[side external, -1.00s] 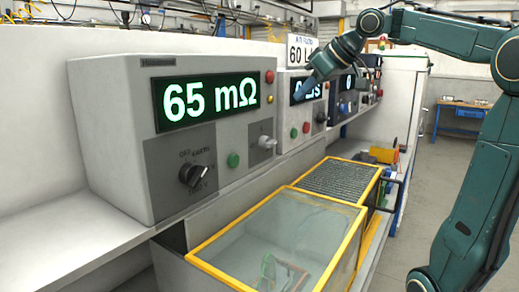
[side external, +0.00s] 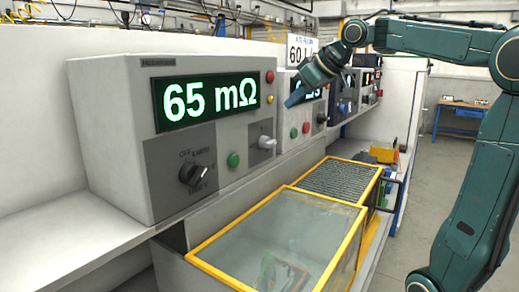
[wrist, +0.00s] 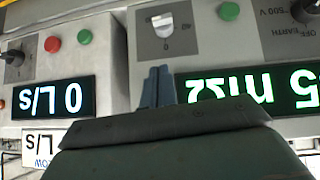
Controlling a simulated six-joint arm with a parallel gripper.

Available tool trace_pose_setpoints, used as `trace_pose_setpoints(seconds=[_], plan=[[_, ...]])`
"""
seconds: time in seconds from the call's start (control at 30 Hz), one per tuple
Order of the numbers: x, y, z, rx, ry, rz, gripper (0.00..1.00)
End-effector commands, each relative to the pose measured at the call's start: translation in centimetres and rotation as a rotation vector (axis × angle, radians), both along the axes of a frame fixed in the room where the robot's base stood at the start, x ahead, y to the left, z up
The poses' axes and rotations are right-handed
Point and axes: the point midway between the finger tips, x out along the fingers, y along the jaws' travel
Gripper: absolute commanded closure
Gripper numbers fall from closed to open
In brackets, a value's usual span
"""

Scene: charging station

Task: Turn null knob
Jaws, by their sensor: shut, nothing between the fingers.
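The null knob (side external: 266,142) is a small pale knob on a grey plate, on the front of the large box with the 65 mΩ display (side external: 207,101). In the wrist view, which is upside down, the white knob (wrist: 162,25) is at the top, beyond the fingertips. My gripper (side external: 291,101) is above and right of the knob in the side view, apart from it. In the wrist view, the blue fingers of my gripper (wrist: 158,72) are together and empty. They point towards the knob with a gap between.
A black rotary knob (side external: 193,174) and a green button (side external: 233,160) are left of the null knob. Red (side external: 269,77) and yellow lamps sit above. A second box with a 0 L/s display (wrist: 48,98) adjoins. A yellow-framed glass case (side external: 285,235) stands below in front.

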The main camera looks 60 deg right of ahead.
Motion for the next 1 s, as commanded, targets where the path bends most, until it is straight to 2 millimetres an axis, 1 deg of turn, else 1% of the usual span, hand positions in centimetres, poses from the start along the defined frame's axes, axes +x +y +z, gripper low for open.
trace_pose_setpoints(seconds=[0.43, 0.7, 0.83, 1.0], plan=[[4.8, -0.3, -4.9, 0.001, 0.003, 0.001, 1.00], [4.7, -0.7, -7.7, 0.002, 0.002, -0.001, 1.00], [4.7, -0.7, -8.4, 0.002, 0.002, -0.001, 1.00], [4.7, -0.8, -8.7, 0.001, 0.000, -0.001, 1.00]])
